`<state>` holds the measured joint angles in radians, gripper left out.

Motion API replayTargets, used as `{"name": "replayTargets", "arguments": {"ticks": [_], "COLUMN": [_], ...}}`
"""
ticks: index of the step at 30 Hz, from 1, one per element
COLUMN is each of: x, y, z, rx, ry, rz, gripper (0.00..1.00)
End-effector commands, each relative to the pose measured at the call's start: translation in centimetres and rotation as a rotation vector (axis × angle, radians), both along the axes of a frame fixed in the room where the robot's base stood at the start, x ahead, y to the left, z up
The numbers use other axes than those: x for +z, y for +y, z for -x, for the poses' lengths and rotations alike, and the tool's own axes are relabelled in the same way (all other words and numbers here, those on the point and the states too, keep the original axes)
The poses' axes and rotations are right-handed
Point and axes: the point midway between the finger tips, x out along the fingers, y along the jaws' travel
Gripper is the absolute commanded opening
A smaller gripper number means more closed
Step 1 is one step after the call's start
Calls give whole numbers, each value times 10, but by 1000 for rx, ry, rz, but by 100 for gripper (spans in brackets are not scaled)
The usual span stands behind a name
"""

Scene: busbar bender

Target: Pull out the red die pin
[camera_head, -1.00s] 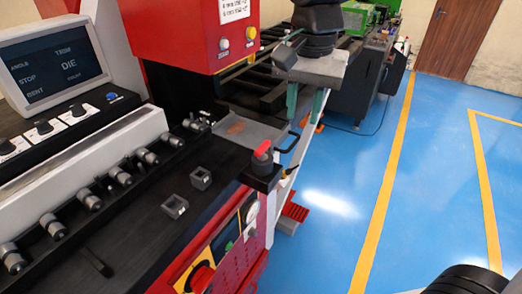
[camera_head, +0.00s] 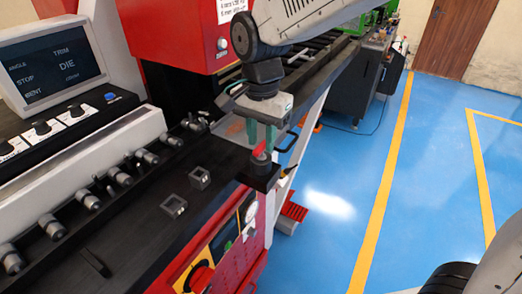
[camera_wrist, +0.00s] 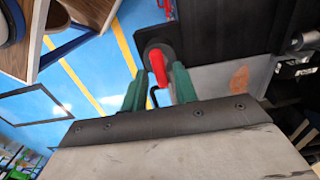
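The red die pin (camera_head: 259,149) stands in a dark round base on a black block (camera_head: 261,178) at the machine bed's front right corner. In the wrist view the red pin (camera_wrist: 158,67) shows between the two green fingers. My gripper (camera_head: 262,140) points down at the pin from above, fingers apart. It also shows in the wrist view (camera_wrist: 159,77), open with a finger on either side of the pin and visible gaps. I cannot tell how far down the pin the fingertips reach.
Two small square metal blocks (camera_head: 174,205) (camera_head: 199,177) lie on the dark bed to the left. A row of cylindrical dies lines the back. A black loop handle (camera_head: 287,143) is just right of the pin. Blue floor is open to the right.

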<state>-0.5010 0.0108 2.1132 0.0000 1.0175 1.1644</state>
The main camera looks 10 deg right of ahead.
Motion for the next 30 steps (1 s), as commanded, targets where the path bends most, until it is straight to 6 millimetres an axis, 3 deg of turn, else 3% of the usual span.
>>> {"name": "replayTargets", "arguments": {"ticks": [6,19,22,30], "x": [-10,-11,-11,-9], "y": [0,0,0,0], "z": [0,0,0,0], "rx": [1,1,1,1], "ry": [1,0,0,-1], "rz": [1,0,0,-1], "gripper": [29,29,1,0]}}
